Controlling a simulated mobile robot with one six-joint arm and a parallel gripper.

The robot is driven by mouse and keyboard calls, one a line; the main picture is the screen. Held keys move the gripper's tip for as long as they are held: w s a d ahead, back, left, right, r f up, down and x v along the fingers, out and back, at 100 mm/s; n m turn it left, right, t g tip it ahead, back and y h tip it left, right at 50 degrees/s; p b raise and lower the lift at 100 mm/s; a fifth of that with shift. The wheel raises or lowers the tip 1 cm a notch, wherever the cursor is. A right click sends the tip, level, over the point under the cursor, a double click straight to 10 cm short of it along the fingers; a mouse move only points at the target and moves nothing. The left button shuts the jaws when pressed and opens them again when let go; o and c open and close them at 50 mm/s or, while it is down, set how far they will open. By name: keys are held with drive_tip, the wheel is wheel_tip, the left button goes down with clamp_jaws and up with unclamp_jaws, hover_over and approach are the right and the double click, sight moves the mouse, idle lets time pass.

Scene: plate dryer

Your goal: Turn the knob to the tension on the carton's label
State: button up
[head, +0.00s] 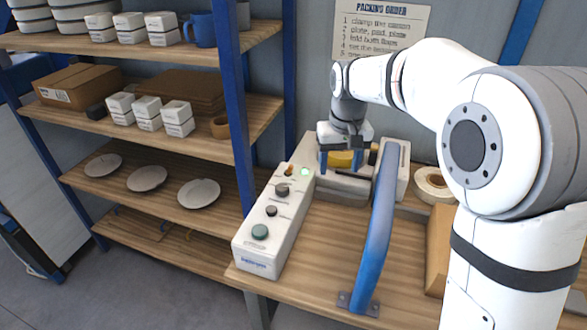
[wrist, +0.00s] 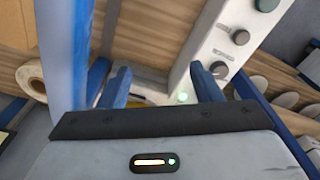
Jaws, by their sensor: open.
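A white control box (head: 262,235) stands at the left of the bench. It carries two dark knobs, the upper (head: 282,190) and the lower (head: 271,211), and a green button (head: 260,232); I cannot tell which knob sets tension. In the wrist view the knobs, one (wrist: 219,69) and another (wrist: 241,37), lie at the upper right; their scales are unreadable. My gripper (head: 341,160) is open, beyond the box's far end, over a machine with a yellow part. Its blue fingers (wrist: 160,88) are apart and empty. A brown carton (head: 78,85) on the shelf has a label too small to read.
A thick blue bar (head: 375,230) rises from the bench right of the control box. A tape roll (head: 433,185) lies at the right. The shelf rack (head: 236,110) at left holds small white boxes and plates (head: 199,193). A green lamp (head: 305,172) glows on the control box.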

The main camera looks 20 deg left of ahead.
drive_tip(key=n, duration=0.2)
hover_over(282, 187)
drive_tip(key=shift+g, duration=0.4)
wheel_tip(282, 187, down, 6)
drive_tip(key=shift+f, duration=0.15)
wheel_tip(282, 187, down, 8)
drive_tip(key=shift+w+r+p, duration=0.1)
drive_tip(key=shift+r+p, duration=0.15)
drive_tip(key=shift+p, duration=0.75)
drive_tip(key=shift+c, duration=0.3)
drive_tip(key=c, duration=0.9)
